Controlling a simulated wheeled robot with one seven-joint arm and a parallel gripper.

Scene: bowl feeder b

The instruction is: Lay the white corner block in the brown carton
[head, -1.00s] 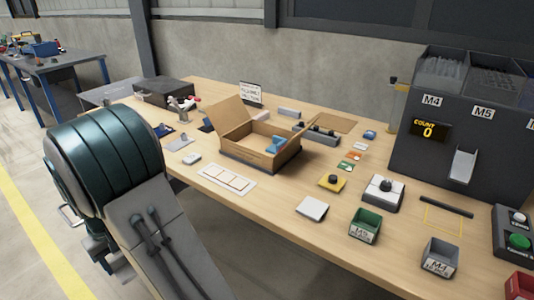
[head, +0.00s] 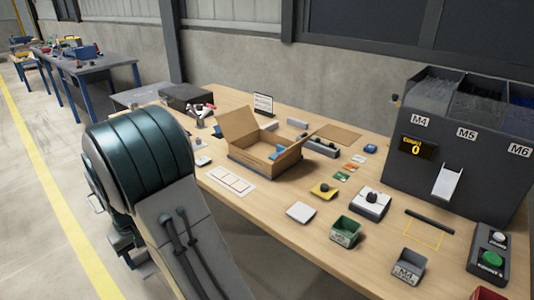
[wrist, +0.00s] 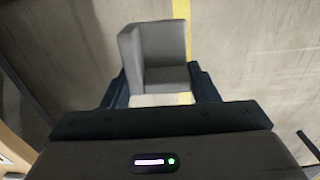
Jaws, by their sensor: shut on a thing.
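My gripper (wrist: 160,84) is shut on the white corner block (wrist: 165,45), which looks grey in the wrist view. The block has upright walls meeting at a corner and sits between the two dark fingers, with bare floor behind it. The brown carton (head: 252,168) stands on the table in the head view with its flaps open. A blue thing (head: 284,148) lies in or at the carton's right side.
Around the carton on the wooden table (head: 290,190) are a white card (head: 231,178), a grey block (head: 321,147) and a small sign (head: 263,104). A dark dispenser (head: 460,150) stands at the right. Green (head: 346,231) and grey (head: 407,266) bins sit near the front edge.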

